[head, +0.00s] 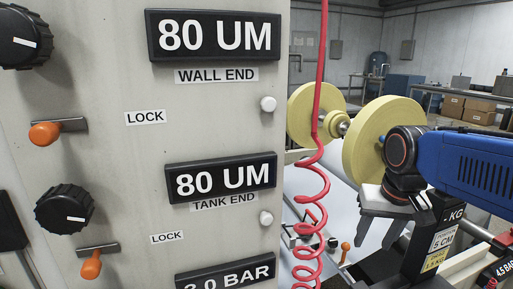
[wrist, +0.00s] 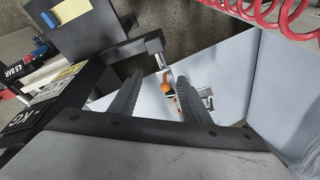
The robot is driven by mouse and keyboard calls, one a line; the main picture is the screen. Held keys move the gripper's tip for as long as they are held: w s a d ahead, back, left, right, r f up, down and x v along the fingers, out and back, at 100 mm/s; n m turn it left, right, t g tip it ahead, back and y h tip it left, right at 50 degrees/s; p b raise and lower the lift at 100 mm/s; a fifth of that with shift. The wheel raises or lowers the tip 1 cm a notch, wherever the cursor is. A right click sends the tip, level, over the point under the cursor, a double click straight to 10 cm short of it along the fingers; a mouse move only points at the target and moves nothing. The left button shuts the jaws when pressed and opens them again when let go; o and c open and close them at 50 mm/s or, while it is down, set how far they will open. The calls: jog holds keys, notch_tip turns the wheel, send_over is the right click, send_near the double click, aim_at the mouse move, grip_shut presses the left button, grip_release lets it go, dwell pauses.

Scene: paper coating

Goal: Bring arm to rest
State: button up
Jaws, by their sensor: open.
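My blue arm (head: 470,165) reaches in from the right edge of the head view. My gripper (head: 380,235) hangs below its dark wrist joint, fingers pointing down, in front of the yellow rolls. In the wrist view my gripper (wrist: 160,78) shows two dark fingers spread apart with nothing held between them. An orange-tipped lever (wrist: 168,88) shows in the gap, beyond the fingers; I cannot tell how far below it is.
A control panel (head: 130,130) with knobs, orange lock levers and displays fills the left. A coiled red hose (head: 312,185) hangs beside it. Yellow rolls (head: 365,135) stand behind my wrist. A black post (head: 440,235) with labels stands close right of my gripper.

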jog(key=s+d+f+n+t, duration=0.1)
jog(key=s+f+n+t, duration=0.1)
jog(key=s+f, duration=0.5)
jog(key=s, duration=0.3)
jog(key=shift+d+f, duration=0.15)
jog(key=shift+f, duration=0.15)
